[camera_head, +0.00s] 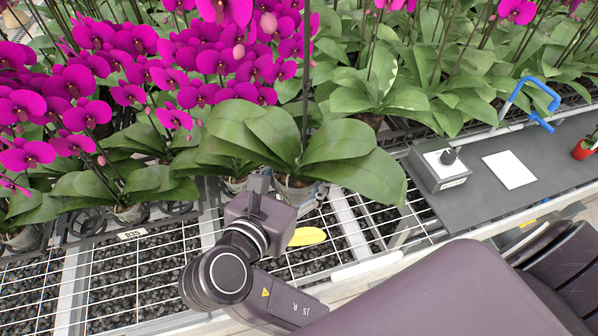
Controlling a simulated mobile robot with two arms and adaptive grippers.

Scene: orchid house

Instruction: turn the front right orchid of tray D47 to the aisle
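A broad-leaved orchid (283,140) stands at the front edge in the middle, with a stake rising from it. Its pot (297,190) is clear or pale and mostly hidden by the leaves and my gripper. My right gripper (262,182) is at the front left of this pot, under the leaves. Its fingertips are largely hidden, so I cannot tell whether they touch or hold the pot. A white tray label (131,235) is on the front rail at the left; I cannot read it surely, and no D47 label is readable. My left gripper is not in view.
Dense magenta orchids (75,105) crowd the left. At the right, a dark shelf (480,180) holds a grey box (439,167), a white card (510,170) and a blue-handled tool (540,100).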

